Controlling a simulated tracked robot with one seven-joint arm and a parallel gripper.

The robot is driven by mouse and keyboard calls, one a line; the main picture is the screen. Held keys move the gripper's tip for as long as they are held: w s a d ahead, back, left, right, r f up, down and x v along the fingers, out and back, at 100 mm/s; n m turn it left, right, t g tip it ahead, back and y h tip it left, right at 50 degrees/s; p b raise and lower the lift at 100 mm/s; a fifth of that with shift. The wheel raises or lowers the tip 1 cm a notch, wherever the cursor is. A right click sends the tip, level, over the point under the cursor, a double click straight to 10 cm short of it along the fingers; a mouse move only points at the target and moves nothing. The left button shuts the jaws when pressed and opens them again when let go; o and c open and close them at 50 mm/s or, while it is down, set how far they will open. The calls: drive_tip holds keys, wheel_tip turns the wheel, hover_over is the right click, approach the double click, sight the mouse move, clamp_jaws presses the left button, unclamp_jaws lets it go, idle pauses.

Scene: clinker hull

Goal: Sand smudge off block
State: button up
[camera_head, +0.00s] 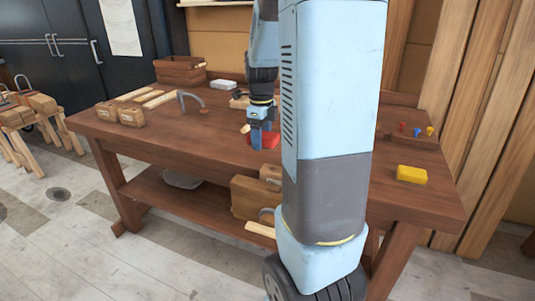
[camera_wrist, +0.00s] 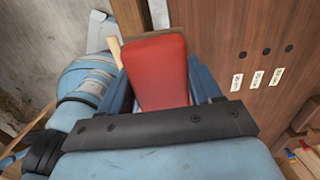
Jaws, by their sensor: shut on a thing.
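My gripper (camera_head: 261,128) is over the middle of the workbench in the head view, pointing down. Its two blue fingers are shut on a red block (camera_wrist: 158,75), which fills the space between them in the wrist view. The red block has a brown strip along its far edge. It also shows at the fingertips in the head view (camera_head: 270,140). A strip of pale wood (camera_wrist: 115,50) shows just beside and behind the red block; a pale bit also shows left of the fingers in the head view. I cannot tell whether they touch. No smudge can be made out.
The brown workbench (camera_head: 225,148) carries a yellow block (camera_head: 411,174) at right and a rack with coloured pegs (camera_head: 416,130) behind it. A grey curved handle (camera_head: 190,101), a white block (camera_head: 223,84) and small wooden boxes (camera_head: 131,115) stand at left. My arm hides the bench's middle right.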

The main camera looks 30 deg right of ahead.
drive_tip(key=shift+w+f, duration=0.1)
drive_tip(key=shift+f, duration=0.15)
